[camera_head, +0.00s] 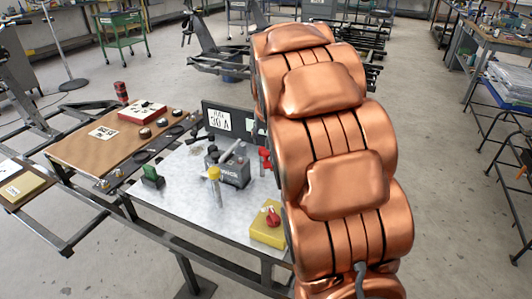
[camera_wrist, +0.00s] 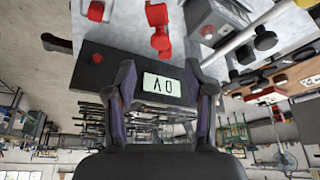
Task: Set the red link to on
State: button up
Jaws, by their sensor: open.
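A small red link-like piece (camera_head: 265,158) stands on the metal tabletop (camera_head: 180,190), just left of my copper arm in the head view. A red piece with a rounded end (camera_wrist: 159,32) shows at the top of the wrist view, beyond my fingertips; it is likely the same one. Whether it is on or off I cannot tell. My gripper (camera_wrist: 163,78) is open and empty, with its fingers spread before a dark panel (camera_wrist: 98,68) bearing a white label. Nothing touches the fingers visibly. My arm hides the gripper in the head view.
A grey box with a handle (camera_head: 232,168), a yellow-topped post (camera_head: 214,174), a green block (camera_head: 152,177) and a yellow box with a red knob (camera_head: 267,234) stand on the tabletop. A black panel (camera_head: 222,135) stands behind. Bare metal lies at the front left.

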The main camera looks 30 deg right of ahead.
aim_at(266, 153)
jog(key=x, duration=0.7)
jog(key=shift+s, duration=0.1)
jog(key=shift+r, duration=0.1)
jog(key=shift+c, duration=0.4)
grip_shut()
